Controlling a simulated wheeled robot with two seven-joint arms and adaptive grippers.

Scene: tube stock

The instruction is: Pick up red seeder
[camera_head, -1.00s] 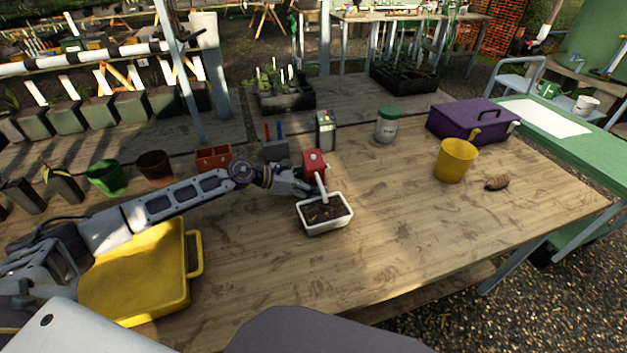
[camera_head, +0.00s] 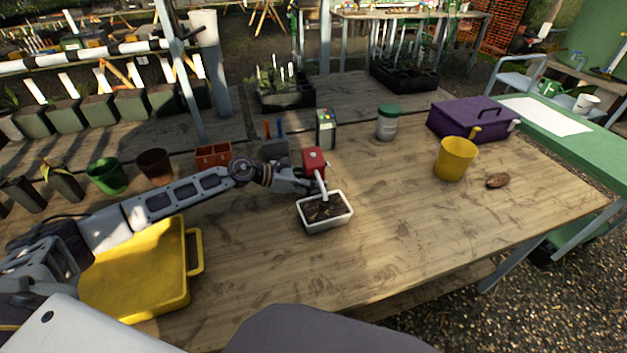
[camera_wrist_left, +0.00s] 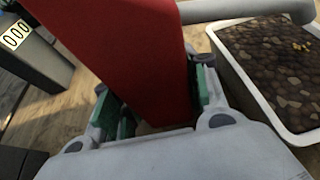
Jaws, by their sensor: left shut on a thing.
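The red seeder (camera_head: 314,159) has a red body and a pale spout that slants down over a white tray of dark soil (camera_head: 346,217). My left gripper (camera_head: 304,181) is shut on the red seeder, behind and to the left of the tray. In the left wrist view the red body (camera_wrist_left: 125,45) stands between the green-padded fingers (camera_wrist_left: 160,105), and the spout (camera_wrist_left: 230,8) reaches right towards the tray (camera_wrist_left: 232,70). I cannot tell whether the seeder's base touches the table. My right gripper is not in view.
A box with a pale front (camera_head: 326,130) stands just behind the seeder. A yellow tray (camera_head: 135,280) lies front left. The table's front middle is clear.

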